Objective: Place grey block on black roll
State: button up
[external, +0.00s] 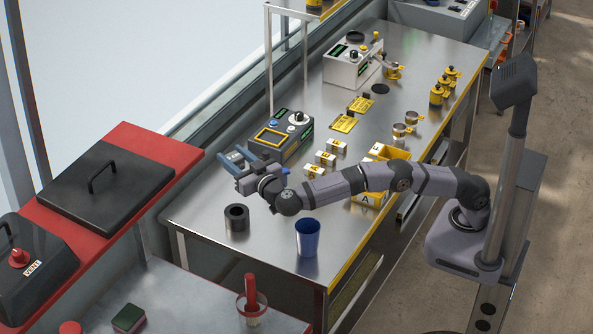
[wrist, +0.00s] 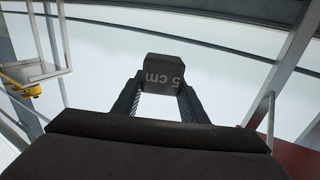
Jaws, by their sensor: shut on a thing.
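My gripper (external: 236,163) is raised above the back left of the steel table. In the wrist view my gripper (wrist: 160,88) is shut on a dark grey block (wrist: 164,74) marked "5 cm", held between the fingertips. The block is hard to make out in the external view. The black roll (external: 236,225) stands upright on the table, below my gripper and nearer the front left corner, with its round hole facing up. The block and the roll are apart. The roll does not show in the wrist view.
A blue cup (external: 308,240) stands right of the roll. A grey control box (external: 283,143) with a dial is behind my gripper. Several small white-yellow blocks (external: 325,159) and a yellow bin (external: 369,197) lie further right. A red bench (external: 120,205) is at left.

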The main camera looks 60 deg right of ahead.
jog(key=shift+w+d, duration=0.1)
jog(key=shift+w, duration=0.15)
send_over(237, 211)
jog(key=shift+f, duration=7.4)
jog(key=shift+f, duration=0.15)
jog(key=shift+f, duration=0.3)
jog(key=shift+f, duration=0.25)
